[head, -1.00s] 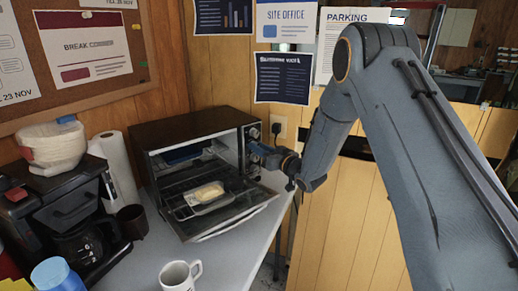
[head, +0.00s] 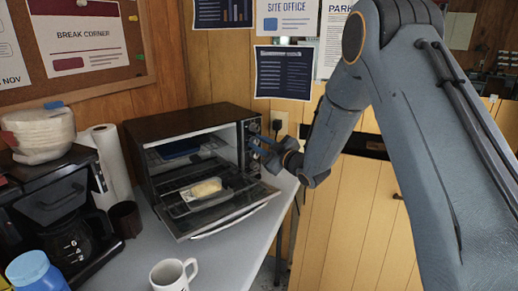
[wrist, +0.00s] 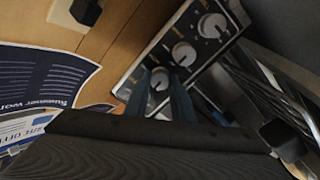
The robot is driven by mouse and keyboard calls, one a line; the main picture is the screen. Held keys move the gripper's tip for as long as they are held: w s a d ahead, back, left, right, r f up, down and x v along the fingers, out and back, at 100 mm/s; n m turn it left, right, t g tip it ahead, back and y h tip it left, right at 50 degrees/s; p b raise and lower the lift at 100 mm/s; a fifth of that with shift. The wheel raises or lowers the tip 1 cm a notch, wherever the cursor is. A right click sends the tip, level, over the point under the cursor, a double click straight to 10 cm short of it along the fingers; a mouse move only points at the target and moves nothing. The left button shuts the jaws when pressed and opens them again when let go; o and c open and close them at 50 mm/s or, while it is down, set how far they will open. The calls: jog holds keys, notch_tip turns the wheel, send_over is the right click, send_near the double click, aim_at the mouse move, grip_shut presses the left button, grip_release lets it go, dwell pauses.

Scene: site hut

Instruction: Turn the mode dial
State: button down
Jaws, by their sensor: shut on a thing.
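The toaster oven (head: 190,122) stands on the counter with its glass door (head: 235,207) folded down. Its control panel carries a row of round grey dials, clearest in the wrist view, with an upper dial (wrist: 212,25), a middle dial (wrist: 184,53) and a third dial (wrist: 159,79). The labels are too small to read. My gripper (head: 260,145) is at the panel on the oven's front right. In the wrist view its blue-grey fingers (wrist: 160,96) are on either side of the third dial, shut on it.
A rack tray with a pale food item (head: 206,188) sits over the lowered door. A white mug (head: 172,275), a dark cup (head: 126,220) and a coffee maker (head: 62,215) stand on the counter to the left. A wall socket (head: 279,121) with a plug is just right of the oven.

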jog(key=shift+a+n+b, duration=0.1)
jog(key=shift+n+b, duration=1.15)
jog(key=shift+n, duration=0.65)
jog(key=c, duration=1.5)
grip_release()
jog(key=v, duration=0.8)
jog(key=shift+b, duration=0.35)
